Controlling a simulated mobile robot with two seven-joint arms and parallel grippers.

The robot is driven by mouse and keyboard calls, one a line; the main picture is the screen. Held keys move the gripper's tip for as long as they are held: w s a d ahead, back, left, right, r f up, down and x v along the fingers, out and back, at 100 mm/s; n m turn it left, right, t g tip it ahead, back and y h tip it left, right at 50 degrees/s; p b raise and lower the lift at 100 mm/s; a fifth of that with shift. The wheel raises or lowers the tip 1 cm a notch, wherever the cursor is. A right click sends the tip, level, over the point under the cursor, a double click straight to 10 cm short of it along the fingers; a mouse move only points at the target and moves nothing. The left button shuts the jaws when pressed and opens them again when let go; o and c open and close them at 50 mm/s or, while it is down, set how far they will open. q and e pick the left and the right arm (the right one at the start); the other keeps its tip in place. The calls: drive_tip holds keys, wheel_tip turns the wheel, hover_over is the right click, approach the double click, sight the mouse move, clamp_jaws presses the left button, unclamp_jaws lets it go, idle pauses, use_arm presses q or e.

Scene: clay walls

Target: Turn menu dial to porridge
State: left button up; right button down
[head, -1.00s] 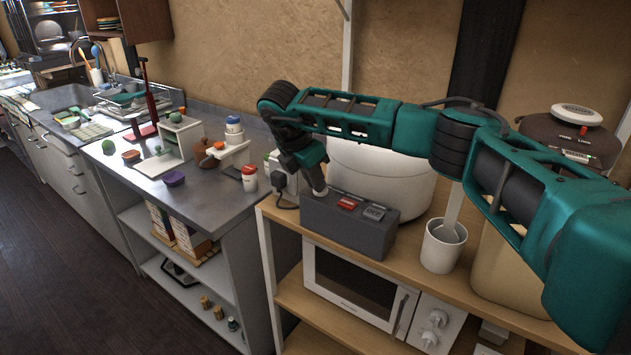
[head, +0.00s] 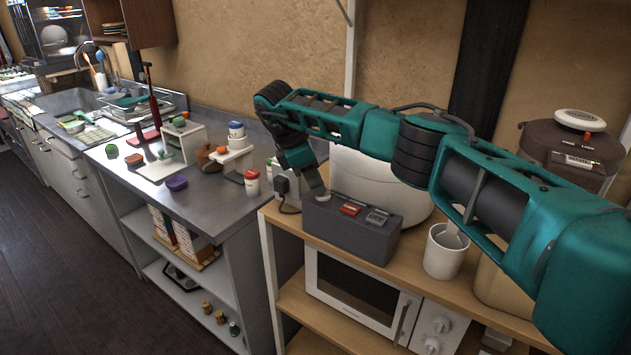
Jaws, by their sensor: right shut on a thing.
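My right gripper (head: 321,193) reaches down to the top left end of a dark grey control box (head: 345,234) on the wooden shelf. Its fingers are shut at the box's top, where the menu dial appears to be. The dial is mostly hidden by the fingers, so its pointer and marks cannot be read. A red switch (head: 350,209) and a grey switch (head: 377,217) sit to the right on the same top face. My left gripper is not in view.
A large white pot (head: 375,185) stands close behind the box. A white cup (head: 445,255) stands to its right, under my arm. A microwave (head: 355,290) sits on the shelf below. A plug and cable (head: 285,190) are at the box's left.

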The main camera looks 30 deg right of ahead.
drive_tip(key=c, duration=1.2)
unclamp_jaws()
drive_tip(key=v, duration=1.3)
drive_tip(key=shift+a, duration=0.1)
